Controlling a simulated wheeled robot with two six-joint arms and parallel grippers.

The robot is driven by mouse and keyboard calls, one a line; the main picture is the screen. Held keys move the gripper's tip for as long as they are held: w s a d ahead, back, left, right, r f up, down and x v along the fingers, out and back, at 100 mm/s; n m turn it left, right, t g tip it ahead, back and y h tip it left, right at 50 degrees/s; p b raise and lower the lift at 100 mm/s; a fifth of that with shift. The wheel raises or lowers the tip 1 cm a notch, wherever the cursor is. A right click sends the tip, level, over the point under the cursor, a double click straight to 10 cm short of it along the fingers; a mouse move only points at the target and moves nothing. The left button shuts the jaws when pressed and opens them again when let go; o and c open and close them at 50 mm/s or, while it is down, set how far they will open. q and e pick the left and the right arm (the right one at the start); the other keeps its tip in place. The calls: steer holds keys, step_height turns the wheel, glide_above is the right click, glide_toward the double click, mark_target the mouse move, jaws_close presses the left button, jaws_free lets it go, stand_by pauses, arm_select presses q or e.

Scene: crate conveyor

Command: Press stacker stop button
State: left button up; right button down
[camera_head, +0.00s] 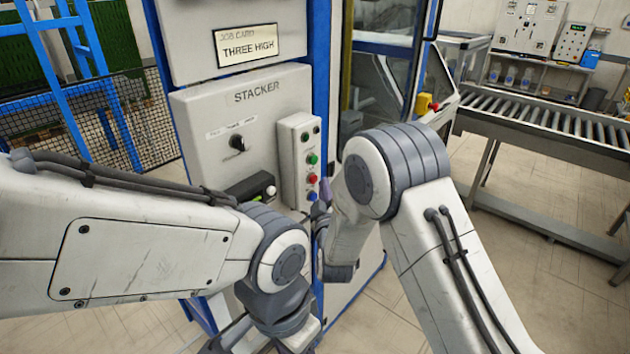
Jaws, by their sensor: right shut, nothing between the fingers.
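The light grey stacker button box (289,160) is on the front of the white stacker cabinet (213,98). My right gripper (325,192) is shut and empty, close to the right of the red and blue buttons. I cannot tell whether it touches the box. My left gripper (303,341) is low at the bottom edge, partly cut off and hidden by its wrist; its jaws cannot be made out.
A black rotary switch (237,143) and a small black device (252,187) are on the cabinet left of the box. A glazed door frame (385,70) stands behind it to the right. A roller conveyor (545,112) runs along the right. Floor is open between.

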steer(key=s+d, duration=0.1)
steer(key=d, duration=0.1)
steer(key=s+d+b, duration=0.1)
steer(key=s+d, duration=0.1)
stand_by(0.3)
stand_by(0.4)
steer(key=s+a+f+m+g+y+b, duration=0.1)
steer(key=s+a+f+g+b, duration=0.3)
steer(key=s, duration=0.3)
steer(key=s+a+f+m+g+y+b, duration=0.1)
steer(key=s+a+f+g, duration=0.15)
steer(key=s+g, duration=0.4)
steer(key=s+d+f+m+g+h+b, duration=0.1)
steer(key=s+d+g, duration=0.3)
steer(key=s, duration=0.8)
steer(key=s+d+f+m+g+h+b, duration=0.1)
steer(key=s+d, duration=0.5)
steer(key=s, duration=0.6)
steer(key=f+g+h+b, duration=0.1)
steer(key=g+b, duration=0.1)
steer(key=g, duration=0.1)
steer(key=shift+d+f+h, duration=0.15)
steer(key=shift+d+h, duration=0.05)
steer(key=shift+h, duration=0.1)
